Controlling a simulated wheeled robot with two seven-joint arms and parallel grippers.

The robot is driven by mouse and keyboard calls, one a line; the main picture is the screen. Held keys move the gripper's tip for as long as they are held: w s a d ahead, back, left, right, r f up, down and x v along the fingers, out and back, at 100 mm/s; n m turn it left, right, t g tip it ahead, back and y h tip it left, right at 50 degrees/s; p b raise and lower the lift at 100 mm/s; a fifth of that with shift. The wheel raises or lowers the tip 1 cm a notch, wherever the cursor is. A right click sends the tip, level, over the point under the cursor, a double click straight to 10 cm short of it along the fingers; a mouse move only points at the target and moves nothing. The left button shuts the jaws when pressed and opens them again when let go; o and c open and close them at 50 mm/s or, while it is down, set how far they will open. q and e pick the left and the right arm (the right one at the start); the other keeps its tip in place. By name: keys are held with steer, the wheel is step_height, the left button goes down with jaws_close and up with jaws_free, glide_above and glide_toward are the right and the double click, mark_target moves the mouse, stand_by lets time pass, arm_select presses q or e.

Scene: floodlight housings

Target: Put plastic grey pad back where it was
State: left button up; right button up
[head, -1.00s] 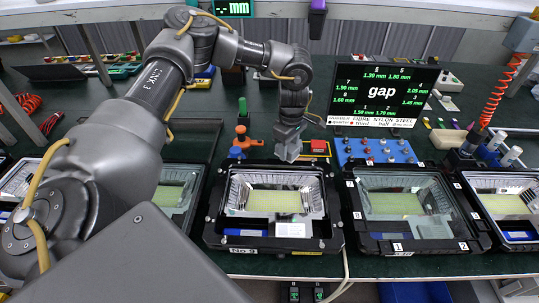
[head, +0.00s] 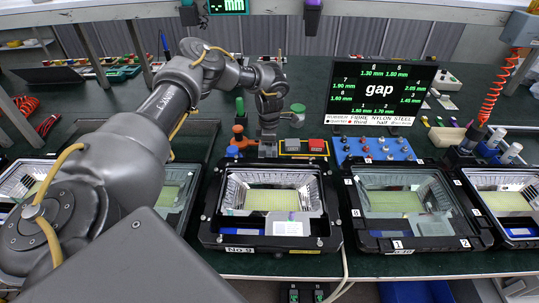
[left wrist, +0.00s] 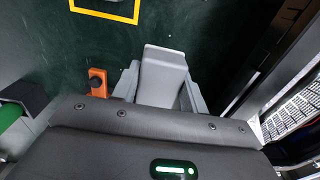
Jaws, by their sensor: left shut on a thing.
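My left gripper (head: 268,147) is behind the middle floodlight housing (head: 206,224), low over the green table. In the left wrist view, the gripper (left wrist: 160,95) is shut on a light grey pad (left wrist: 165,72), whose flat broad face shows between the fingers. In the head view the pad is hard to tell from the grey fingers. A yellow outline (left wrist: 105,13) on the table shows at the top of the left wrist view, apart from the pad. My right gripper is not in view.
Orange (head: 238,130) and blue knobs stand left of the gripper. A gap screen (head: 383,93) stands behind. More housings flank the middle one.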

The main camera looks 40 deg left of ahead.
arm_select(q)
steer(key=shift+s+a, duration=0.1)
steer(key=shift+s, duration=0.05)
step_height(320, 180, down, 3)
steer(key=shift+a+f, duration=0.1)
steer(key=shift+f, duration=0.25)
steer(key=shift+f, duration=0.2)
steer(key=o, duration=1)
steer(key=shift+f, duration=0.1)
steer(key=shift+o, duration=0.2)
step_height(320, 180, up, 13)
steer(key=shift+f+b, duration=0.2)
steer(key=shift+b, duration=0.1)
